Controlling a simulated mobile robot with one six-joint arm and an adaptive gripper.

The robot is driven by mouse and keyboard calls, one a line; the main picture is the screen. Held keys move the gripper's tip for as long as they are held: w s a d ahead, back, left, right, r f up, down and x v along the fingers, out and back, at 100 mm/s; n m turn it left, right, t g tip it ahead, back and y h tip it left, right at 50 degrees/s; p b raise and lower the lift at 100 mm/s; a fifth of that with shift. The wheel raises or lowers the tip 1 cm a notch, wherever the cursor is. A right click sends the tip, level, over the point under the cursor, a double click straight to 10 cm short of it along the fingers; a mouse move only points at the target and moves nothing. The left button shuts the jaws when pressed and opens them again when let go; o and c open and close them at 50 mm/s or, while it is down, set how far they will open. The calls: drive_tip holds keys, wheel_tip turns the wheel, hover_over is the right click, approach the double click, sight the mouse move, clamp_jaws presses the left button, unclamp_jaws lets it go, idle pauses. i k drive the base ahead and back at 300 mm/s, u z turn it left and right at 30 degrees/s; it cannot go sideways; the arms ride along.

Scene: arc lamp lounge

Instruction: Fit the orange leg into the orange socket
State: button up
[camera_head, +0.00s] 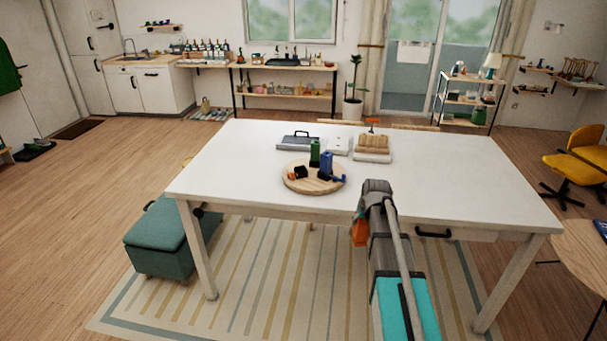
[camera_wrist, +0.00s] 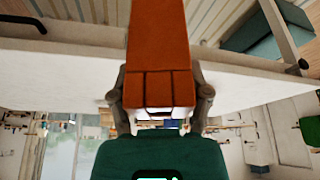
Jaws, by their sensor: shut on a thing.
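My gripper (camera_wrist: 161,104) is shut on an orange block-like piece, the orange leg (camera_wrist: 158,45), which fills the space between the fingers and runs to the upper edge of the wrist view. In the head view the orange leg (camera_head: 360,233) shows just left of my arm, in front of the table's near edge, partly hidden by the arm. A round wooden board (camera_head: 298,187) on the table carries a green upright piece (camera_head: 315,152), a blue upright piece (camera_head: 326,163) and small dark and orange pieces. I cannot make out which of these is the orange socket.
The white table (camera_head: 450,180) is clear on its right and left. Behind the board are a grey case (camera_head: 297,142) and a wooden rack-like item (camera_head: 373,145). A teal bench (camera_head: 165,235) stands at the table's left. A drawer handle (camera_head: 433,233) juts from the near edge.

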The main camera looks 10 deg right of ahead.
sight(309, 180)
drive_tip(key=i, duration=0.9)
drive_tip(key=u, duration=0.05)
